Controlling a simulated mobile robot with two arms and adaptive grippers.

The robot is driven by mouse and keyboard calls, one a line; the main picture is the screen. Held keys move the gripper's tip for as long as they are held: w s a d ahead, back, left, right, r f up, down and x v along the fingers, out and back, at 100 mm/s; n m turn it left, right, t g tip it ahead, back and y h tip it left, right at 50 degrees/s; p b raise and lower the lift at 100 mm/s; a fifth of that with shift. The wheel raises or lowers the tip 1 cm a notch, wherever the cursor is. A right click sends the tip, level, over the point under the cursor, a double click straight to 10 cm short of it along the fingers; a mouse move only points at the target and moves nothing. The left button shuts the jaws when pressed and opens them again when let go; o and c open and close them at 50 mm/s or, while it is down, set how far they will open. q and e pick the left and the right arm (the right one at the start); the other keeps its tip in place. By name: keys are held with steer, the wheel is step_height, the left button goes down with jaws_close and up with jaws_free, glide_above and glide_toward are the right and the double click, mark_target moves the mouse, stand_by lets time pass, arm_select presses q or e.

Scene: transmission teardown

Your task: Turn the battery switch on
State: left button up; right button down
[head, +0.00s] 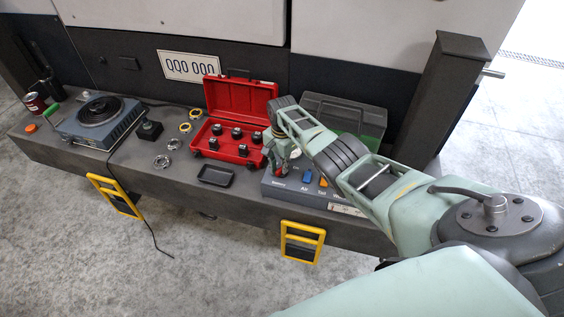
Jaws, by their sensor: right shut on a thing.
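The grey switch panel (312,191) lies on the dark bench ledge, right of the red case. It has a blue switch (307,175) and an orange switch (323,182) above small labels. My right gripper (277,168) reaches down over the panel's left end, shut on what appears to be the battery switch. My left gripper is not in view.
An open red case (241,98) with several dark sockets stands just left of the gripper. A green bin (350,118) is behind my arm. A black tray (216,175), rings and a grey hot-plate-like device (98,120) lie further left.

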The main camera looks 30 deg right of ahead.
steer(key=shift+r+m+p, duration=0.1)
steer(key=shift+m+p, duration=0.25)
steer(key=shift+m, duration=1.35)
steer(key=shift+w+d+m, duration=0.1)
steer(key=shift+m, duration=0.2)
steer(key=c, duration=1.8)
jaws_free()
steer(key=shift+o, duration=0.2)
step_height(320, 180, up, 12)
